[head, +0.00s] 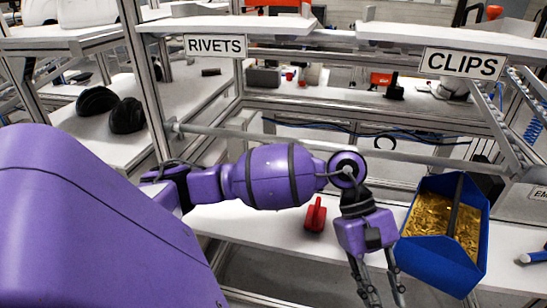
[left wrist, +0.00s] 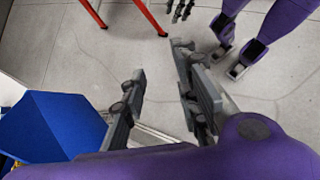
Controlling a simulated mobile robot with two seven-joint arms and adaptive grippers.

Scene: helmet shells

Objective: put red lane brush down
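The red lane brush (head: 315,216) stands on the white shelf (head: 262,222) in the middle of the head view, its handle pointing up. It is just left of my left gripper and apart from it. My left gripper (head: 382,291) points down in front of the shelf edge, between the brush and the blue bin. In the left wrist view its fingers (left wrist: 163,100) are spread, with only floor showing between them. Dark fingertips at the top of the left wrist view, possibly my right gripper (left wrist: 179,10), are too small to read. The brush does not show there.
A blue bin (head: 422,263) of gold-coloured pieces sits right of my left gripper; it also shows in the left wrist view (left wrist: 55,122). A grey rail (head: 300,146) crosses behind my arm. Black helmet shells (head: 127,116) lie on the left shelf. The white shelf around the brush is clear.

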